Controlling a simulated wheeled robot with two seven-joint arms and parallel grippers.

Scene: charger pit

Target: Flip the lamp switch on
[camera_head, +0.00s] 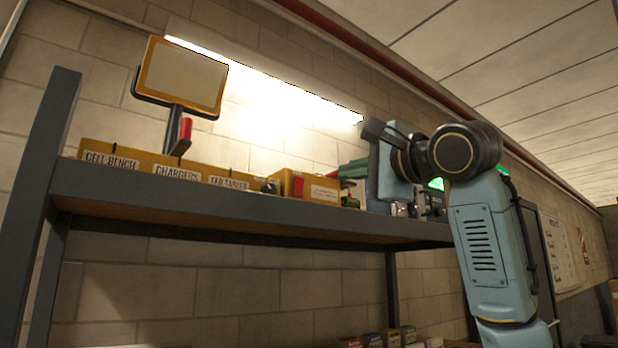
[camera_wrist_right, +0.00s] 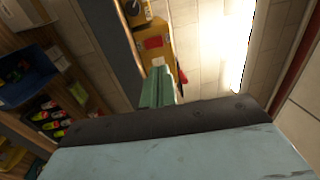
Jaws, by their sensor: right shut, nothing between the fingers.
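A panel lamp (camera_head: 182,77) with a yellow frame stands on a dark post at the left of the shelf, in the head view. Its face looks dull and unlit. A red lever (camera_head: 185,129) sticks up beside the foot of the post; I cannot tell for sure that it is the switch. My right gripper (camera_head: 342,171) has green fingers, shut and empty, above the right part of the shelf and well to the right of the lever. The fingers also show in the wrist view (camera_wrist_right: 160,84), pointing towards a yellow box. My left gripper is out of view.
A dark shelf (camera_head: 230,203) holds labelled yellow bins (camera_head: 175,171) and a yellow box (camera_head: 310,188) along its front. A bright strip light (camera_head: 265,83) shines on the block wall behind. Dark items stand under my right wrist. Air above the bins looks clear.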

